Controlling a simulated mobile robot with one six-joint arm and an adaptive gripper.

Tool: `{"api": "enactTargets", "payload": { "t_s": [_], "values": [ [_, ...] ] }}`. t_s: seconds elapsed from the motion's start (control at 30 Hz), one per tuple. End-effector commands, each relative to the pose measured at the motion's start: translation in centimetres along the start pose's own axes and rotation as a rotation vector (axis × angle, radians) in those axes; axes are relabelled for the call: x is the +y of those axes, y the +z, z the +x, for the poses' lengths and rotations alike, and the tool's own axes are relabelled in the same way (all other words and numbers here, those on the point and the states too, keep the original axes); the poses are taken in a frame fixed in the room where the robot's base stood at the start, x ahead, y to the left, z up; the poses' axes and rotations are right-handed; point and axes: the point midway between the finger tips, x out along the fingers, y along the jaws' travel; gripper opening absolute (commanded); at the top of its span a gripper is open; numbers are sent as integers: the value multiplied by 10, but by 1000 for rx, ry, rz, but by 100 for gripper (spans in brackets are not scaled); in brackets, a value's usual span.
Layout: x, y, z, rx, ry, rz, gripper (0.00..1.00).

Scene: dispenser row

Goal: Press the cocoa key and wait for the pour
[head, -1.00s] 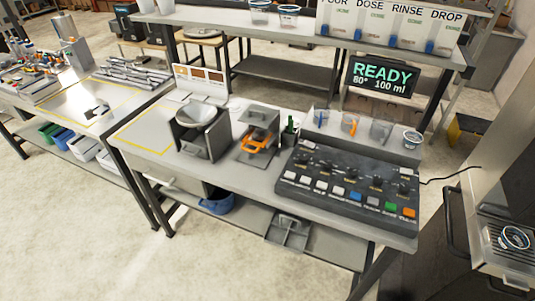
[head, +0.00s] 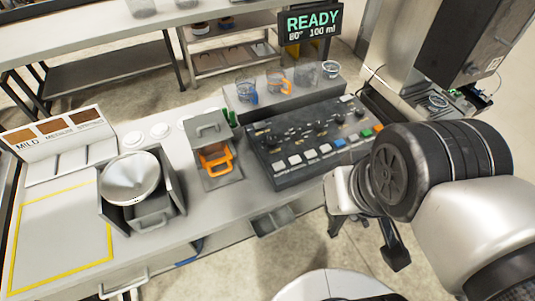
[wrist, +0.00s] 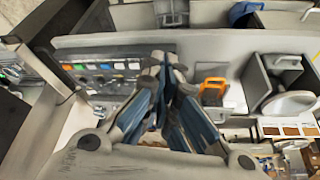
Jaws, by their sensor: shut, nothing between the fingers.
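The dark control panel (head: 310,138) stands on the bench with a front row of coloured keys: several pale ones, a blue key (head: 339,143), a green key (head: 366,133) and an orange key (head: 378,128). The key labels are too small to read, so I cannot tell which is cocoa. The display (head: 311,23) reads READY, 80°, 100 ml. In the wrist view, my gripper (wrist: 164,66) is shut and empty, its fingertips in front of the panel (wrist: 100,52) near the pale keys. I cannot tell whether they touch. In the head view, my arm hides the fingertips.
A dispenser (head: 470,45) at the right has a cup (head: 437,102) below it. Glass mugs (head: 277,82) stand on a ledge behind the panel. The yellow-outlined area (head: 60,235) is clear.

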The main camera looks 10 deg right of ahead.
Motion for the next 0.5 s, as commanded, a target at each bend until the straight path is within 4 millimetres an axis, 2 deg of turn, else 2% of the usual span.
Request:
{"api": "enactTargets", "payload": {
  "t_s": [0.33,0.43,0.5],
  "values": [
    [2,-3,1,2,8,-7,0],
    [13,-21,6,19,46,-41,0],
    [27,-44,14,41,94,-95,0]
  ]
}}
